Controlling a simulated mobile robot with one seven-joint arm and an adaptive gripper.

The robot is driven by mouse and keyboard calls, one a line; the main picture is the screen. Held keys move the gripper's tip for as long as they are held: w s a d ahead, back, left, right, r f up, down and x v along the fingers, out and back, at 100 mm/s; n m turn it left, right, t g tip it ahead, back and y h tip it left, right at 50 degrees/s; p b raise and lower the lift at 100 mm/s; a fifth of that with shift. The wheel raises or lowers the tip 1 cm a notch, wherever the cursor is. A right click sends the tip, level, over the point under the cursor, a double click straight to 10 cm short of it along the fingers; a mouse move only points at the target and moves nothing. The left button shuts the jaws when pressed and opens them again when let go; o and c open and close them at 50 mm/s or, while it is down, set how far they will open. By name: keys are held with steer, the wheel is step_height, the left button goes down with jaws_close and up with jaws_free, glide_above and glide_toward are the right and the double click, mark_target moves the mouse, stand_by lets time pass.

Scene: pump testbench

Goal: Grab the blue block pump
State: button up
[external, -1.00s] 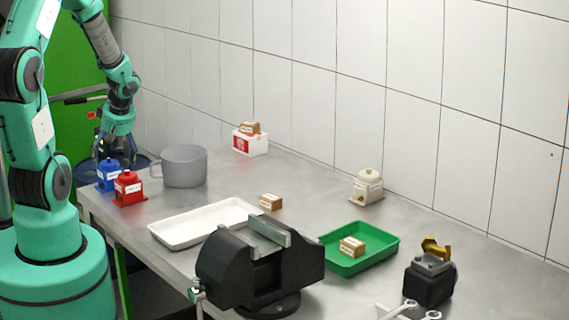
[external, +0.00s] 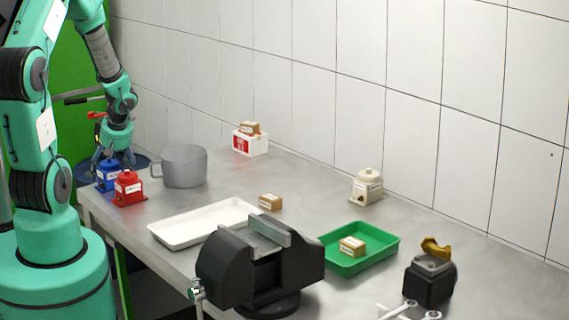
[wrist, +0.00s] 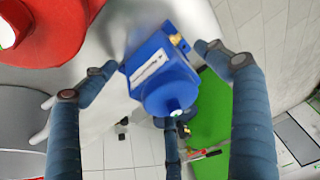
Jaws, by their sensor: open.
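The blue block pump (external: 108,175) stands upright at the near left end of the metal table, beside the red block pump (external: 129,188). My gripper (external: 110,160) is over and just behind the blue pump in the external view, pointing down. In the wrist view the blue block pump (wrist: 160,72) lies between my spread fingers, with its white label and round top showing. My gripper (wrist: 155,75) is open, and I see no clear contact. The red block pump also shows at the wrist view's upper left (wrist: 40,30).
A grey pot (external: 184,167) stands just right of the pumps. A white tray (external: 207,222), a black vise (external: 262,270), a green tray (external: 385,245) and a cream pump (external: 367,187) are farther right. A tiled wall runs behind the table.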

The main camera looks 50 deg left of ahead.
stand_by(0.5)
steer(key=c, duration=2)
steer(key=shift+r, duration=0.1)
steer(key=shift+a+r+p, duration=0.1)
steer(key=shift+r+p, duration=0.85)
steer(key=shift+r, duration=4)
jaws_close()
